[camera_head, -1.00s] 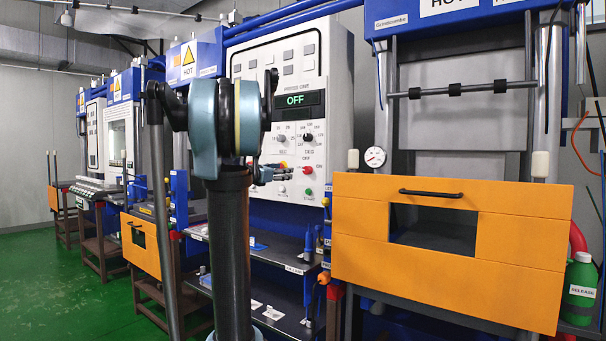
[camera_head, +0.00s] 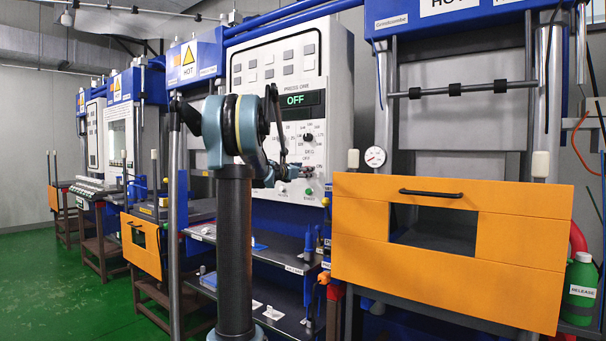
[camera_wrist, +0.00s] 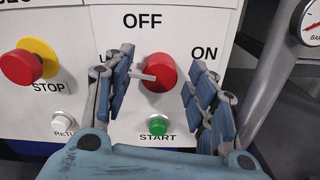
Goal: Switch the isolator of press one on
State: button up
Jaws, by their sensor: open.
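The isolator of press one is a red round knob (camera_wrist: 160,72) on the white panel, in the wrist view. "OFF" is printed above it and "ON" to its upper right. A small pale grey bar sticks out from the knob's left side. My gripper (camera_wrist: 160,62) is open, with one blue-padded finger left of the knob and one right. A gap shows on both sides, and I cannot tell how far the fingertips are from the panel. In the head view the panel (camera_head: 252,90) carries a display (camera_head: 295,100) reading "OFF"; my gripper (camera_head: 306,174) is at its lower right.
A green START button (camera_wrist: 158,126) sits just below the knob. A red STOP button (camera_wrist: 22,66) on yellow and a white button (camera_wrist: 62,118) are to the left. A gauge (camera_head: 375,156) and an orange guard (camera_head: 450,250) stand right of the panel.

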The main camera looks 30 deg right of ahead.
jog(key=shift+w+d, duration=0.2)
jog(key=shift+d, duration=0.4)
jog(key=c, duration=1)
jog(key=shift+a, duration=0.1)
jog(key=shift+c, duration=0.2)
